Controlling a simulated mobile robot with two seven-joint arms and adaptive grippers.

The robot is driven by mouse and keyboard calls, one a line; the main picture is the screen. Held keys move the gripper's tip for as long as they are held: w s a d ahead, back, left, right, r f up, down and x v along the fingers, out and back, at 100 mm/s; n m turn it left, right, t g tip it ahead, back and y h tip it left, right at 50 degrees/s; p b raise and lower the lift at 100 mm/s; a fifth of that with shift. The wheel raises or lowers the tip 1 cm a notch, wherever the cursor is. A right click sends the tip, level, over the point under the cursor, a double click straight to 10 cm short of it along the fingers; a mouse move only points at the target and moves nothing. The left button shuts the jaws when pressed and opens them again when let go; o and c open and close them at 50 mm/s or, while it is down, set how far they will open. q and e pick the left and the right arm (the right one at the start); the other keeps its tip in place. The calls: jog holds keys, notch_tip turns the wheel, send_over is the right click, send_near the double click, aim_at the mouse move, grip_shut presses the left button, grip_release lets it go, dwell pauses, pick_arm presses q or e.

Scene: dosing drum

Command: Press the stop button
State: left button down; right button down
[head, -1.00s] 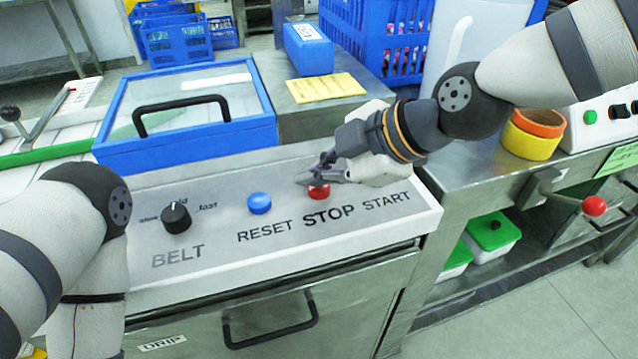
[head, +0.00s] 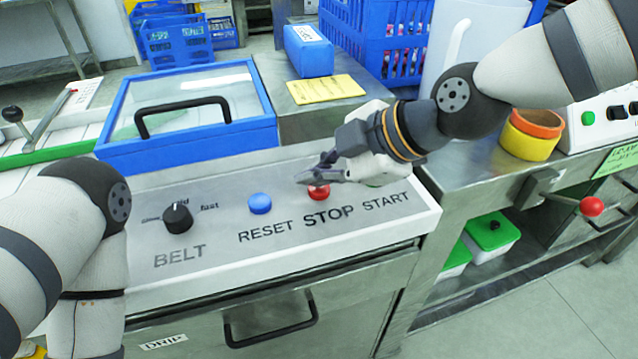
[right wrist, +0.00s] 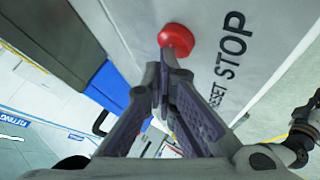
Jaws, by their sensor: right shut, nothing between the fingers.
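The red stop button (head: 319,192) sits on the sloped control panel (head: 390,237) above the word STOP. In the head view my right gripper (head: 308,178) is shut and empty, with its tips just over the button and partly covering it. In the right wrist view the red button (right wrist: 176,38) shows just beyond the shut fingertips (right wrist: 162,58). I cannot tell whether the tips touch it. My left arm shows at the left of the head view, but its gripper is out of the picture.
The blue reset button (head: 260,204) and the black belt knob (head: 178,217) lie left of the stop button. A green start button (head: 375,184) is partly hidden by my right gripper. A blue-framed lid (head: 187,110) with a black handle stands behind the panel.

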aim_at(318, 191)
pick_arm(q)
jog(key=shift+w+r, duration=0.25)
pick_arm(e)
jog(key=shift+r, duration=0.5)
